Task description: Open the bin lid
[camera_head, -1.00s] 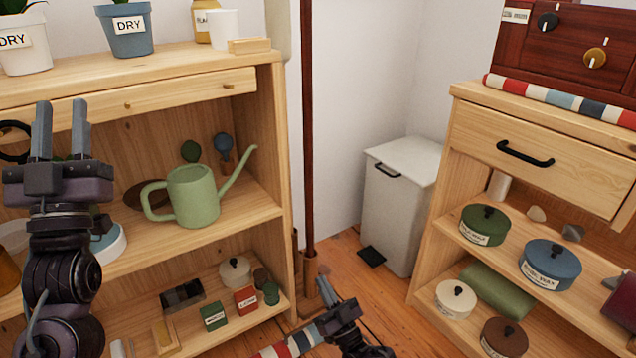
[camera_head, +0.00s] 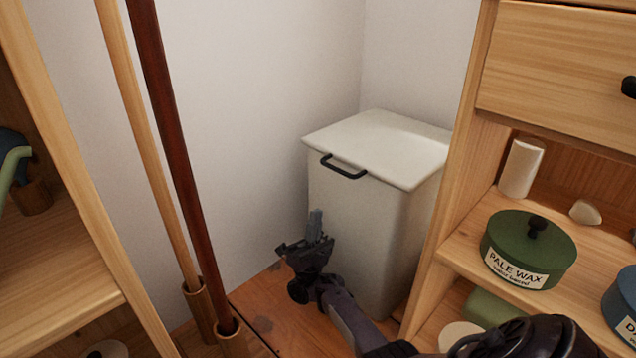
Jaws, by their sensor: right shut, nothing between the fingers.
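The bin (camera_head: 355,220) is a white box standing on the floor in the corner. Its pale lid (camera_head: 380,145) lies flat and closed on top. A black handle (camera_head: 343,168) sits at the lid's front edge. My right gripper (camera_head: 315,222) is in front of the bin, below the handle and slightly left of it, with its fingers pointing up. Its fingers are together and empty, apart from the handle. The lower front of the bin is hidden behind my right arm. My left gripper is out of view.
Two upright poles (camera_head: 173,165) stand in wooden holders at the left, beside a shelf (camera_head: 75,210). At the right, a wooden cabinet (camera_head: 463,165) holds a green tin (camera_head: 528,250) and other items close to the bin. Some wood floor (camera_head: 270,305) shows in front of the bin.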

